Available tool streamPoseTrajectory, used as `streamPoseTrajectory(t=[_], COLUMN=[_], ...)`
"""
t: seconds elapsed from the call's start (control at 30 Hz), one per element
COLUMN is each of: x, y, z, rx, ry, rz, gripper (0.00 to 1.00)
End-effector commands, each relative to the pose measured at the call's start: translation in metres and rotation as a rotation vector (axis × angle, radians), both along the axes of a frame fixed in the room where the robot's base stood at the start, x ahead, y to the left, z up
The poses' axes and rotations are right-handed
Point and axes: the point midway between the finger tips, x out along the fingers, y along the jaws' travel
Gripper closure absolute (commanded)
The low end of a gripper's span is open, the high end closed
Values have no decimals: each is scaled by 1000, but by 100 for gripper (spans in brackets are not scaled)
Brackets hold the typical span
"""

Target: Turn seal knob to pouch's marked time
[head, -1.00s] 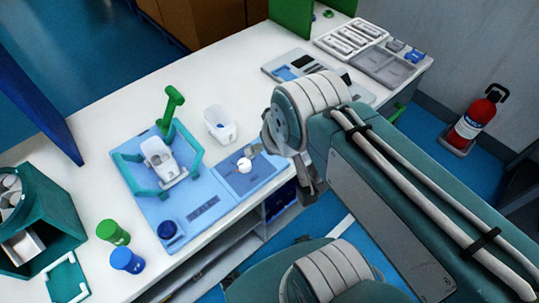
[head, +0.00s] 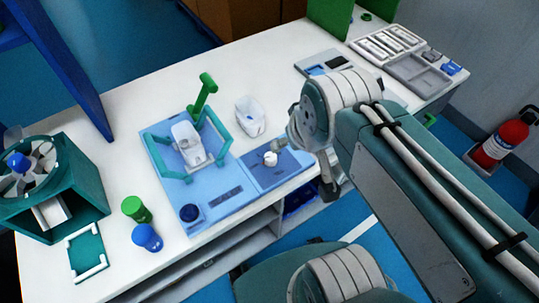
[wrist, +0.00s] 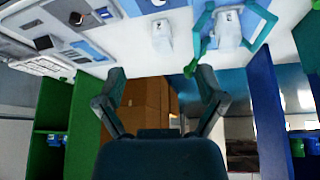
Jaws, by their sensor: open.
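A dark blue round knob (head: 190,213) stands on the front corner of a light blue board (head: 215,205). A small white round part (head: 270,159) sits on the board's darker right section, beside a small grey piece. I cannot tell which is the seal knob. No pouch or time mark can be made out. My gripper (head: 330,185) hangs by the table's front edge, right of the board, partly hidden by my arm. In the wrist view my gripper (wrist: 162,86) has its fingers spread, with nothing between them. That view is upside down and shows a small dark round part (wrist: 77,18) on a panel.
A green frame (head: 205,95) holds a white part on the board. A white bin (head: 250,117) stands behind it. Green (head: 136,209) and blue (head: 147,237) cylinders stand left. A fan box (head: 55,185) is far left; a grey tray (head: 415,72) is back right.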

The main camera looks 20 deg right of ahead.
Motion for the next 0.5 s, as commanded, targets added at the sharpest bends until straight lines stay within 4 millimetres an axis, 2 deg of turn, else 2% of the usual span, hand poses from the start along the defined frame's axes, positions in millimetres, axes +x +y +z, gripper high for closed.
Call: streamPoseTrajectory(t=[0.27, 0.5], x=[47, 88], y=[-2, 0], z=[-26, -62], rx=[-109, -185], ry=[142, 266], rz=[258, 522], gripper=[14, 14])
